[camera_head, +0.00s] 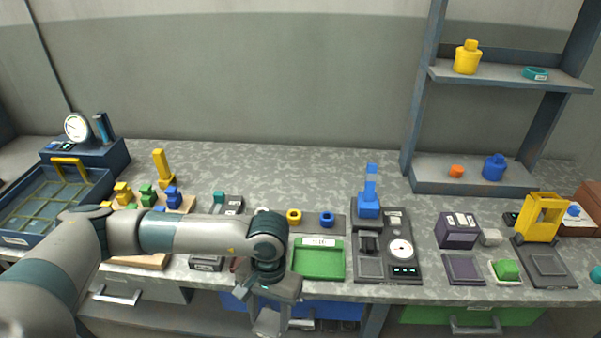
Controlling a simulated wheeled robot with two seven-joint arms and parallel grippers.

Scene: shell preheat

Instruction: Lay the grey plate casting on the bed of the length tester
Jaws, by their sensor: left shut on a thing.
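My left gripper (268,315) hangs at the front edge of the bench, pointing down. It is shut on a light grey piece, which looks like the grey plate casting (267,323); the fingers and the bottom of the frame leave its outline unclear. What looks like the length tester (404,271) stands to the right, a dark base with a blue upright, a round dial and a lit display. Its flat grey bed (369,267) is at the front left of the base and looks bare. My right gripper is out of view.
A green tray (318,261) lies between my left gripper and the tester. Yellow and blue rings (294,216) stand behind it. The back of the bench is clear.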

